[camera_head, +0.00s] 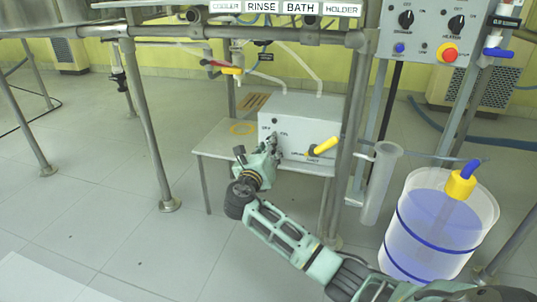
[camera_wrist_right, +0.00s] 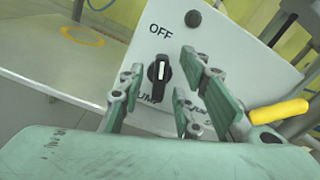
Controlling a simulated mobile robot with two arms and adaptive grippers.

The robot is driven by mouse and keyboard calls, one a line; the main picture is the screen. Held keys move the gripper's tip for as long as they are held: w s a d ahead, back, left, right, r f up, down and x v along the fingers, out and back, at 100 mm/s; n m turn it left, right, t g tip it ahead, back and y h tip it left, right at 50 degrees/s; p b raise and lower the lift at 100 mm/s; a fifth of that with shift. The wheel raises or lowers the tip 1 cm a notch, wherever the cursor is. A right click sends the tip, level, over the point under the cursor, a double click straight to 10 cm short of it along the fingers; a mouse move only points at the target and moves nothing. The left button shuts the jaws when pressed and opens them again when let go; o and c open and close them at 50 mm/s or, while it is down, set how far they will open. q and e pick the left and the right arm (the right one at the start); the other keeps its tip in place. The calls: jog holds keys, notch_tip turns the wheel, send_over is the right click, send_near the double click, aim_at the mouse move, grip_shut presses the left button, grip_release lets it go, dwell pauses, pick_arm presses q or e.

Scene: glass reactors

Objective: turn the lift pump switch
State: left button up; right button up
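The white pump box (camera_head: 310,112) stands on a low white table under the frame. Its black rotary switch (camera_wrist_right: 159,71) shows in the right wrist view, with a white mark pointing roughly upward, below the word OFF. More lettering under it is partly covered. My right gripper (camera_head: 273,146) is at the box's front face in the head view, partly hiding the switch area. In the right wrist view my right gripper (camera_wrist_right: 165,72) is open, its fingers on either side of the switch in the picture. I cannot tell whether they touch it. My left gripper is not in view.
A yellow-handled valve (camera_head: 323,146) sticks out of the box beside my right gripper. A bucket of blue liquid (camera_head: 436,225) stands at the right, next to a clear cylinder (camera_head: 381,183). Metal frame legs (camera_head: 152,130) surround the table. Open floor lies at the front left.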

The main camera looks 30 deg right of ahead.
jog(key=shift+w+d, duration=0.35)
jog(key=shift+d, duration=0.05)
jog(key=shift+c, duration=0.2)
grip_shut()
